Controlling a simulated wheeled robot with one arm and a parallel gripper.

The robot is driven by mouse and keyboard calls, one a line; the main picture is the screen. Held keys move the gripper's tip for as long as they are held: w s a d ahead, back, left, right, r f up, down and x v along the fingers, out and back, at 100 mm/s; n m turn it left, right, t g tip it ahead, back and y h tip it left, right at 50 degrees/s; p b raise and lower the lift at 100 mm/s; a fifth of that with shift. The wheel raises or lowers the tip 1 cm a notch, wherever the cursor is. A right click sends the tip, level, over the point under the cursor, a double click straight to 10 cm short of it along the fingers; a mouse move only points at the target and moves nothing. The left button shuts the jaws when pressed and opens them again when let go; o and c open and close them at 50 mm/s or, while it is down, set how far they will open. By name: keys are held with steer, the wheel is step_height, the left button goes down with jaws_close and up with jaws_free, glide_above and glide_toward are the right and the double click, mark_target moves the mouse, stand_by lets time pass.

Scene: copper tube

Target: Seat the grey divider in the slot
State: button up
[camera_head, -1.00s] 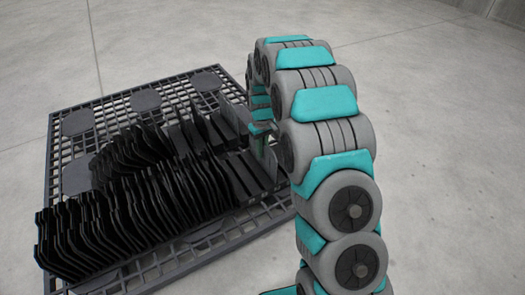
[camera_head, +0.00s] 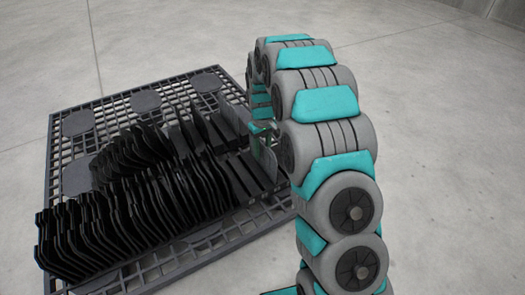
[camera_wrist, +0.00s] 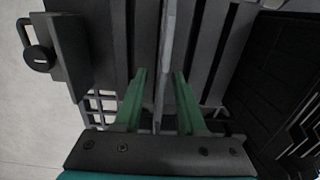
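The grey divider (camera_wrist: 167,55) shows edge-on in the wrist view as a thin light-grey plate running down between my fingers. My gripper (camera_wrist: 160,76) has two green fingers, one on each side of the plate, with a visible gap to both. It is open around the divider, not clamped on it. Dark slots and bars lie on both sides of the divider in the wrist view. Its lower edge is hidden, so I cannot tell how deep it sits.
Rows of black plates (camera_head: 120,215) fill the left and front of the rack. The rack stands on a black grid pallet (camera_head: 105,112). A grey block with a dark ring (camera_wrist: 62,52) is at the upper left of the wrist view. Bare concrete floor surrounds the pallet.

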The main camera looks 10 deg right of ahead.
step_height(320, 180, up, 11)
steer(key=shift+f+p, duration=0.2)
steer(key=shift+p, duration=0.6)
steer(key=shift+r, duration=0.5)
steer(key=shift+s+r, duration=0.15)
steer(key=shift+s, duration=0.1)
steer(key=s+r+m, duration=0.1)
steer(key=s+r, duration=0.3)
steer(key=s, duration=0.7)
steer(key=s+r+m, duration=0.1)
steer(key=s+r, duration=0.3)
steer(key=s, duration=0.7)
steer(key=s+f+m+g, duration=0.1)
steer(key=s, duration=2)
steer(key=shift+f+m+g, duration=0.2)
steer(key=shift+m+g, duration=0.1)
steer(key=shift+g, duration=0.1)
